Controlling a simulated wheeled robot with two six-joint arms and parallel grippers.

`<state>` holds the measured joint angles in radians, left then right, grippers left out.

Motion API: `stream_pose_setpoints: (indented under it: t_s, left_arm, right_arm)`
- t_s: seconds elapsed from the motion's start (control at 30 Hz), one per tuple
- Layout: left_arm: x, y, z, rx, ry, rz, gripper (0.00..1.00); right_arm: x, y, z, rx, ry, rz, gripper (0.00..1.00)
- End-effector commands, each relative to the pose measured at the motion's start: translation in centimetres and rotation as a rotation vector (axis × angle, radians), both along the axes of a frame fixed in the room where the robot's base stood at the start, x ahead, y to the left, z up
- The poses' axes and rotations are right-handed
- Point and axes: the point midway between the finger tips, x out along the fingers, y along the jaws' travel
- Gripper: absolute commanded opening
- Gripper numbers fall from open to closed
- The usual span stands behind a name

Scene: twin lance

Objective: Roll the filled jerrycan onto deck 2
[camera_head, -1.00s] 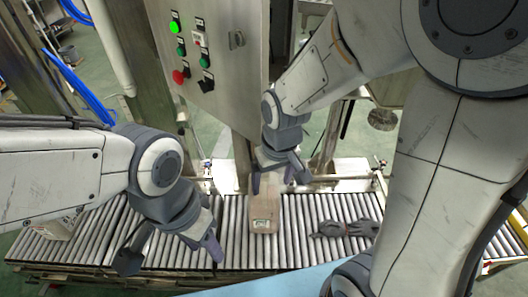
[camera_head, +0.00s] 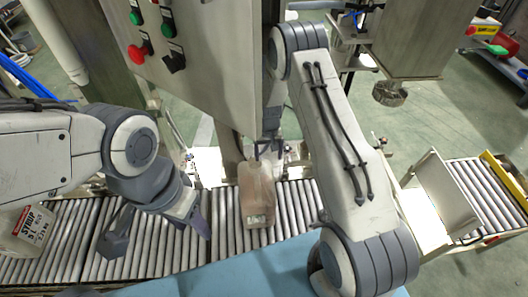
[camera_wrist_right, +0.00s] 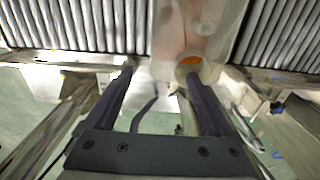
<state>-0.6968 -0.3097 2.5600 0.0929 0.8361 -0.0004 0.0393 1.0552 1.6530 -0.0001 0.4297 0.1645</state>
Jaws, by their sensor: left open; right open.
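A translucent, pale jerrycan (camera_head: 257,200) stands on the roller conveyor (camera_head: 75,235) in the middle of the head view. My right gripper (camera_head: 268,148) is open at its far end. In the right wrist view, my open right fingers (camera_wrist_right: 160,73) reach toward the jerrycan (camera_wrist_right: 205,25); the right finger overlaps its round mouth, which shows orange inside. I cannot tell whether they touch. My left gripper (camera_head: 160,243) is open and empty over the rollers, left of the jerrycan. No label tells me which section is deck 2.
A jerrycan labelled syrup (camera_head: 25,228) stands at the far left. A control panel (camera_head: 195,45) hangs above the conveyor. At right, an upright pale plate (camera_head: 432,195) stands before another roller section (camera_head: 480,200) with a yellow end bar (camera_head: 505,178). A blue surface (camera_head: 240,278) lies in front.

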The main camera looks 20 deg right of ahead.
Motion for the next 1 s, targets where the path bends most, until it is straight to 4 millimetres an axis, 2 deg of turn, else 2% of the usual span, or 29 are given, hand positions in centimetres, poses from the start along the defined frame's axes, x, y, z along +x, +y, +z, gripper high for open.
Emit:
stream_pose_setpoints:
  t_s: [0.23, 0.6, 0.8, 1.0]
  left_arm:
    - [0.0, 0.0, 0.0, 0.000, 0.000, 0.000, 0.50]
    - [0.0, 0.0, -0.1, 0.000, 0.000, 0.000, 0.50]
    - [0.0, 0.0, -0.1, 0.000, 0.000, 0.000, 0.50]
    - [0.0, 0.0, -0.1, 0.000, 0.000, 0.000, 0.50]
  right_arm:
    - [0.1, 0.6, -2.9, 0.000, 0.006, 0.006, 0.87]
    - [0.1, 0.6, -9.2, 0.000, 0.006, 0.006, 0.87]
    - [0.2, 0.5, -10.8, 0.000, 0.003, 0.005, 0.87]
    - [0.2, 0.4, -11.0, 0.000, 0.003, 0.003, 0.87]
